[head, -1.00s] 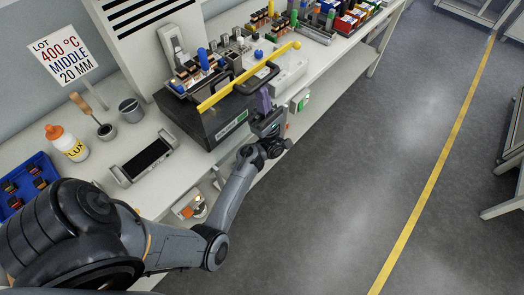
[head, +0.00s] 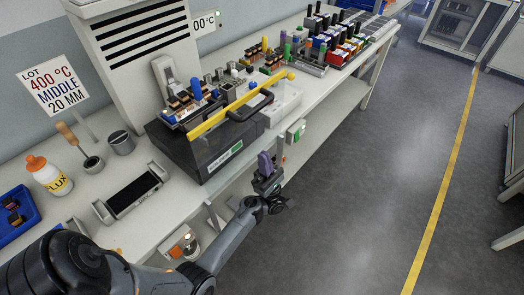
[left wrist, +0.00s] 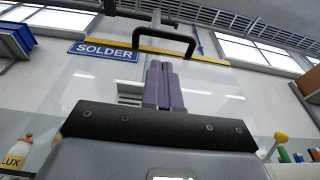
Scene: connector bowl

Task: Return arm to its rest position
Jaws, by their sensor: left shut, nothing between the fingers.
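My left gripper (head: 266,160) shows in the head view in front of the bench's front edge, over the floor side. Its purple fingers point up and are together, with nothing between them. The left wrist view shows the same closed fingers (left wrist: 164,84) pointing toward the wall and ceiling. The gripper is apart from the black box (head: 215,150) on the bench. My right gripper is in neither view.
The bench (head: 190,205) holds a flux bottle (head: 48,174), a black-topped device (head: 132,193), a blue tray (head: 18,212) and a yellow bar (head: 235,107) over the black box.

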